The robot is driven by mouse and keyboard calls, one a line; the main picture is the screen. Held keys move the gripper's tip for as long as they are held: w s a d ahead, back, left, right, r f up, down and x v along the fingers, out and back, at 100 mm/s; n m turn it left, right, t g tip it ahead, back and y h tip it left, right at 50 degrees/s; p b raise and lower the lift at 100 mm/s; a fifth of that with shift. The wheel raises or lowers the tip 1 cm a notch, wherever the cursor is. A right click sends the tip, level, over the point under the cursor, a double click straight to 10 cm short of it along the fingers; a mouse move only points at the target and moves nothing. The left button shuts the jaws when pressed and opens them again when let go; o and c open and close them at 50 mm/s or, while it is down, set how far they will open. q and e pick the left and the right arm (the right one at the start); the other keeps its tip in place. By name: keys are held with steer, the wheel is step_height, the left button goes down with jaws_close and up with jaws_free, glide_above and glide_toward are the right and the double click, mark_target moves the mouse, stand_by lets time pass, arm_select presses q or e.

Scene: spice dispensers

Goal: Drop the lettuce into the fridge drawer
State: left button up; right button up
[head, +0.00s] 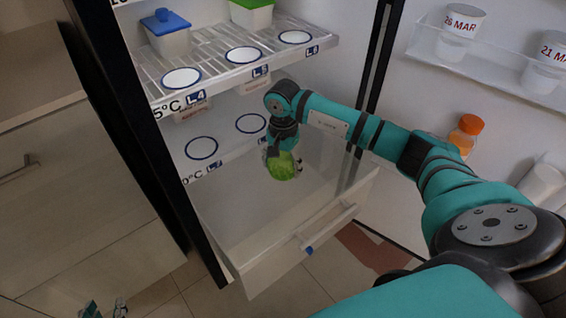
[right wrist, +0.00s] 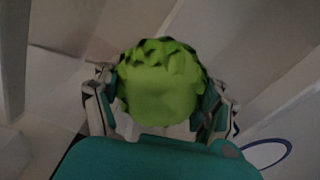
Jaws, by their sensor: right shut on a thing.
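The lettuce (head: 282,167) is a bright green round head, and it fills the middle of the right wrist view (right wrist: 160,88). My right gripper (head: 283,160) is shut on it, with one finger on each side. In the head view the lettuce hangs over the inside of the pulled-out fridge drawer (head: 262,262), below the lower shelf level. The drawer is a pale, see-through box with a handle on its front. My left gripper (head: 104,308) shows only its fingertips at the bottom left edge; they are apart with nothing visible between them.
Fridge shelves with marked circles (head: 243,55) sit above the drawer. A blue-lidded container (head: 168,36) and a green-lidded one (head: 252,14) stand on the upper shelf. The open door holds an orange-capped bottle (head: 466,134) and white cups (head: 460,30). Cabinets (head: 70,190) stand at left.

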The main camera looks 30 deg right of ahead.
mark_target(283, 156)
steer(key=o, duration=1.4)
step_height(283, 156, up, 12)
steer(key=shift+f, duration=0.1)
